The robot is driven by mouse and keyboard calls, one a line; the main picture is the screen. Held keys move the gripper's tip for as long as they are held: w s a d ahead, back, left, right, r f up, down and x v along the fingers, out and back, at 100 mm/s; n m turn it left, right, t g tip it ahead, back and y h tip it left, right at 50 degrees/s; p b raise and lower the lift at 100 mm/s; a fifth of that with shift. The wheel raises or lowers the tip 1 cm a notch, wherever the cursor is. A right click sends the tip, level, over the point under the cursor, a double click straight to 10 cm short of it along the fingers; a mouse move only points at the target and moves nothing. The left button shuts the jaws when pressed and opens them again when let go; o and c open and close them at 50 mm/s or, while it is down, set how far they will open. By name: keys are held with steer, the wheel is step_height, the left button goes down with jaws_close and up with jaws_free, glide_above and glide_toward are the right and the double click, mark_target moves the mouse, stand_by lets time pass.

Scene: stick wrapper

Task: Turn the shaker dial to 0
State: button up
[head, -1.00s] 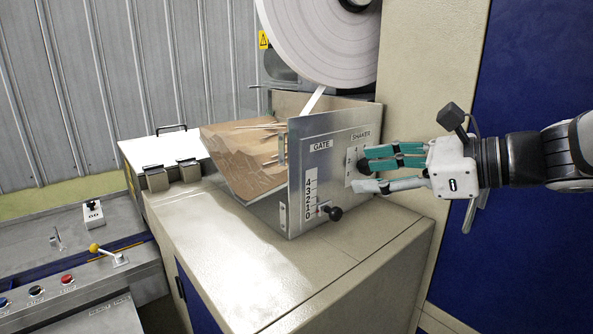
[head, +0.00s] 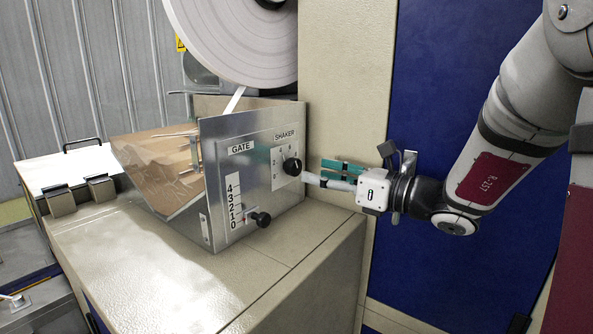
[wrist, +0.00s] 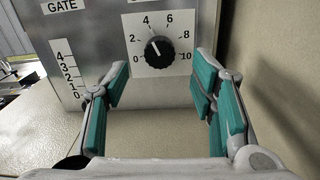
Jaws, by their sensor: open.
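The shaker dial is a black round knob (wrist: 159,48) on a white plate marked 0 to 10 in the wrist view. Its white pointer line aims up and slightly left, near 4. In the head view the knob (head: 292,166) sits under the SHAKER label at the right of the metal panel. My gripper (wrist: 160,76) is open and empty, its teal-padded fingers spread to left and right below the dial. In the head view my gripper (head: 313,172) is just right of the knob; the near fingertip overlaps the knob's lower edge, and I cannot tell whether they touch.
The GATE scale (head: 233,203) with its black lever knob (head: 261,219) is left of and below the dial. The metal hopper (head: 160,170) holding sticks and a white paper reel (head: 240,35) adjoin the panel. A beige column (head: 345,80) and blue panel (head: 440,90) stand right.

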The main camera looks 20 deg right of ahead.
mark_target(298, 168)
steer(key=shift+x, duration=2.6)
steer(key=c, duration=1.1)
steer(key=shift+c, duration=0.2)
